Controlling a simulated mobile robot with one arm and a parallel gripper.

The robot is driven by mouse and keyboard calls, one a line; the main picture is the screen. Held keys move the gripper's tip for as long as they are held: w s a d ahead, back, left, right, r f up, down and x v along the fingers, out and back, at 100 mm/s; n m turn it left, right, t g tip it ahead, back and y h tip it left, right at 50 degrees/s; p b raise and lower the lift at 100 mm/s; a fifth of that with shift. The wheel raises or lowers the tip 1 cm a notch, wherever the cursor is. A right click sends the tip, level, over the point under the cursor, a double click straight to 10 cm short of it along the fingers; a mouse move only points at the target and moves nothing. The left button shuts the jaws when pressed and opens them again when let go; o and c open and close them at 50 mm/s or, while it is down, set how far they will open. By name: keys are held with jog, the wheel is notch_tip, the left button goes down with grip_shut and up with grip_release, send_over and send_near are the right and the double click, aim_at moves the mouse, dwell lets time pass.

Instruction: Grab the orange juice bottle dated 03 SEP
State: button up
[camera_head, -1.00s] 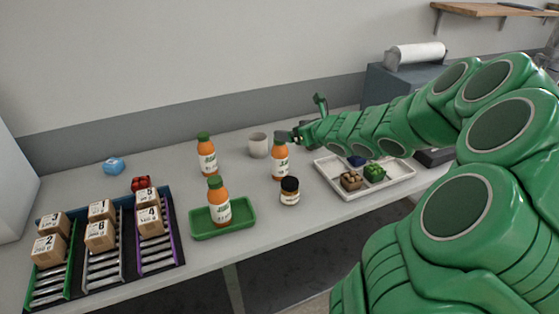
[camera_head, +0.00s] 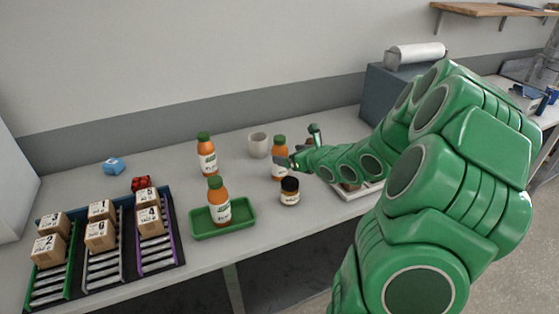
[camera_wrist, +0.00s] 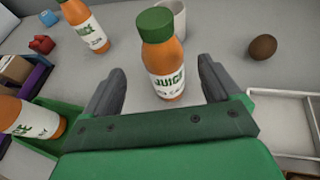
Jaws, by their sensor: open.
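Three orange juice bottles with green caps stand on the counter. One juice bottle (camera_head: 280,160) stands upright at the right, and in the wrist view this bottle (camera_wrist: 164,60) is between my open fingers, apparently without contact. A second bottle (camera_head: 207,155) stands at the back left and also shows in the wrist view (camera_wrist: 84,24). A third bottle (camera_head: 219,203) stands in a green tray (camera_head: 248,222), and shows at the wrist view's left edge (camera_wrist: 30,118). My gripper (camera_head: 290,162) is open and empty. No date on any label is readable.
A small dark-lidded jar (camera_head: 290,192) stands just in front of the right bottle. A grey-white cup (camera_head: 258,146) is behind it. A brown egg-shaped item (camera_wrist: 263,47) and a white tray (camera_wrist: 285,120) lie to the right. Numbered boxes sit on racks (camera_head: 105,262) at the left.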

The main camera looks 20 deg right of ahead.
aim_at(283, 146)
jog(key=shift+x, duration=3.3)
jog(key=shift+d+f, duration=0.15)
jog(key=c, duration=1.3)
jog(key=shift+r, duration=0.4)
notch_tip(283, 146, up, 2)
jog(key=shift+r, duration=0.1)
jog(key=s+r, duration=0.1)
jog(key=r, duration=0.1)
jog(key=s+r, duration=0.2)
jog(key=s+a+r, duration=0.1)
jog(key=r, duration=0.1)
jog(key=shift+s, duration=0.25)
jog(key=s+r, duration=0.1)
jog(key=s, duration=0.2)
jog(key=s+a+r, duration=0.1)
jog(key=s, duration=0.2)
jog(key=s+a+r, duration=0.1)
jog(key=s+r, duration=0.1)
jog(key=s, duration=0.1)
jog(key=shift+a, duration=0.25)
